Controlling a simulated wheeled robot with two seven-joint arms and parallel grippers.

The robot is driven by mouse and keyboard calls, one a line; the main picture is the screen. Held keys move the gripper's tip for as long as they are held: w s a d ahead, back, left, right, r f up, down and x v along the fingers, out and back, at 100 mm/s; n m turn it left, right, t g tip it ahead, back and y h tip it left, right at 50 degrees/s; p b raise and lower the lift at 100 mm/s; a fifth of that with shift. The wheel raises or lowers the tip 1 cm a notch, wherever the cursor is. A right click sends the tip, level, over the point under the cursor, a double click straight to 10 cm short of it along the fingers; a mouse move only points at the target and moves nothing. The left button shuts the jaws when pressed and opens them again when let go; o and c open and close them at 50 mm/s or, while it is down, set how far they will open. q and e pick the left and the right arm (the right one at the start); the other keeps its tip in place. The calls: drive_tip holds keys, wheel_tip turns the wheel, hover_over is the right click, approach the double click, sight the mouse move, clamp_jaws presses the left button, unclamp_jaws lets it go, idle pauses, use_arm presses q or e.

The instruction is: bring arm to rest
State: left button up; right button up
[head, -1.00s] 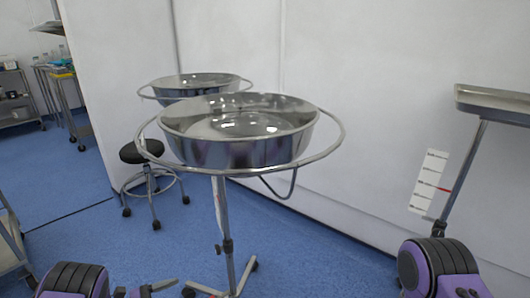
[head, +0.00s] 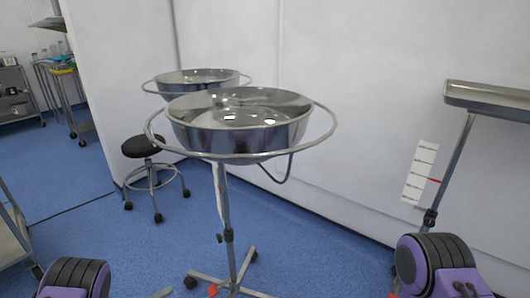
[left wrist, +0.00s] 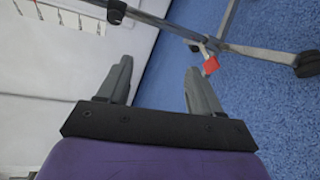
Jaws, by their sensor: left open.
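My left gripper (left wrist: 157,80) shows in the left wrist view with its two grey fingers spread apart and nothing between them. Beyond the fingers are the blue floor, a white wall and metal stand legs (left wrist: 262,52) with a small red piece (left wrist: 210,65). In the head view my left arm's black and purple link (head: 75,278) is at the bottom left; its gripper is mostly or wholly below the frame. My right arm's link (head: 440,265) is at the bottom right, and its gripper is out of view.
A steel basin (head: 240,140) in a ring stand is ahead, with a second basin (head: 195,85) behind it. A black stool (head: 142,146) is left of it. A metal tray on a pole (head: 490,97) stands right, by the wall. Blue floor is open at left.

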use_arm(q)
drive_tip(key=s+a+r+m+g+y+p, duration=0.1)
drive_tip(key=s+r+m+g+y+p, duration=0.2)
drive_tip(key=s+y+p, duration=0.55)
drive_tip(key=s+a+r+m+g+y+p, duration=0.1)
drive_tip(key=s+r+m+g+y+p, duration=0.3)
drive_tip(key=s, duration=0.7)
drive_tip(key=s+d+r+n+g+p, duration=0.1)
drive_tip(key=s+d+r+g+p, duration=0.1)
drive_tip(key=s+r+p, duration=0.7)
drive_tip(key=shift+s+r+p, duration=0.4)
drive_tip(key=shift+s+r, duration=0.65)
drive_tip(key=shift+r, duration=0.7)
